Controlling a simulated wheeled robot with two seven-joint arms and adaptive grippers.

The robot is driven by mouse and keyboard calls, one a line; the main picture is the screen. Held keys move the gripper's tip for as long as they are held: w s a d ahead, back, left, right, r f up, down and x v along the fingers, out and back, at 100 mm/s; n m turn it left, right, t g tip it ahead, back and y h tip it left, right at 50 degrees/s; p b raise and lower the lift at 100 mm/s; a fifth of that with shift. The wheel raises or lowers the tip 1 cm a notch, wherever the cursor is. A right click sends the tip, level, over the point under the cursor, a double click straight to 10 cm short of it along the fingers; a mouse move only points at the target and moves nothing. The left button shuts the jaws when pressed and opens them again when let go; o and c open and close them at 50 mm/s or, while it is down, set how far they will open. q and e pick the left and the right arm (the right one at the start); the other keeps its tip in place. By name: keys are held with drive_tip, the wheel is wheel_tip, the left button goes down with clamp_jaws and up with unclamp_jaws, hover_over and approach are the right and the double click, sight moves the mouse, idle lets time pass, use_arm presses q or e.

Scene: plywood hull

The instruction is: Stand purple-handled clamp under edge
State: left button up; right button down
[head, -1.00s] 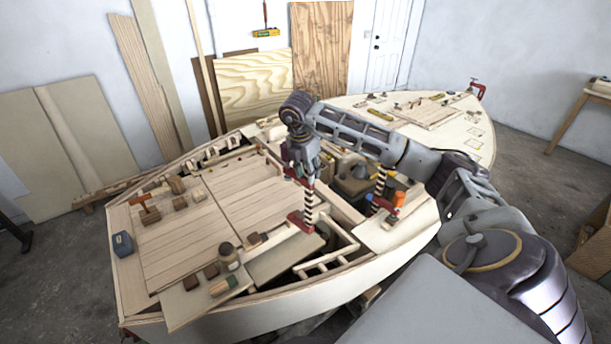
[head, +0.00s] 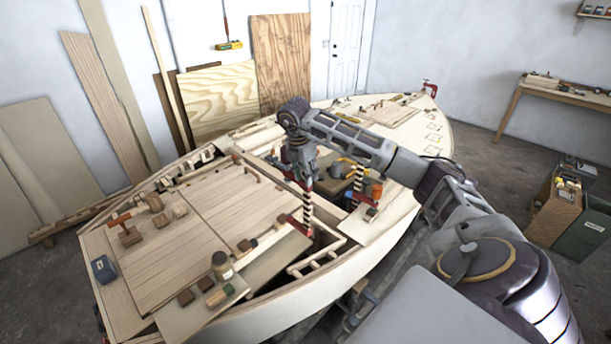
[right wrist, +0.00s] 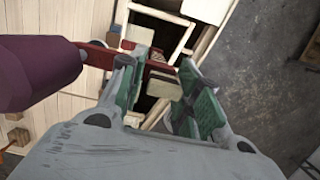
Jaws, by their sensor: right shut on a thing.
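The purple-handled clamp (head: 308,207) has a black-and-white striped bar and red jaws. In the head view its bar stands near upright, with the lower red jaw beside the deck panels and the open framed bay. My right gripper (head: 301,163) is at its upper end, shut on it. In the right wrist view the purple handle (right wrist: 40,76) sticks out to the left, and a red jaw with a pale pad lies between the green-padded fingers of the gripper (right wrist: 162,88). Whether the lower jaw touches any edge cannot be told. My left gripper is not in view.
A second striped clamp (head: 357,184) stands to the right beside an orange-topped thing (head: 376,189). A jar (head: 222,266) and several wooden blocks lie on the near deck. A red clamp (head: 430,87) sits at the far tip. A workbench (head: 560,92) stands at the right.

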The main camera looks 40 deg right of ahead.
sight(306, 203)
drive_tip(key=shift+w+d, duration=0.15)
drive_tip(key=shift+f, duration=0.1)
idle(0.3)
drive_tip(key=shift+f, duration=0.15)
drive_tip(key=shift+a+f+b+x, duration=0.1)
drive_tip(key=shift+a+b+x, duration=0.35)
drive_tip(key=shift+b+x, duration=1.3)
drive_tip(key=shift+a+f+b+x, duration=0.1)
drive_tip(key=shift+a+b+x, duration=0.6)
drive_tip(key=shift+x, duration=1.85)
drive_tip(key=shift+a+f+b+x, duration=0.1)
drive_tip(key=shift+a+b+x, duration=0.1)
drive_tip(key=shift+b+x, duration=1.7)
drive_tip(key=shift+w+a+f+p, duration=0.1)
drive_tip(key=shift+w+p, duration=0.05)
drive_tip(key=shift+w, duration=1)
drive_tip(key=shift+w+a+f+p, duration=0.1)
drive_tip(key=shift+w+a+p, duration=0.05)
drive_tip(key=shift+w, duration=1)
drive_tip(key=c, duration=1.1)
unclamp_jaws()
drive_tip(key=shift+f, duration=0.1)
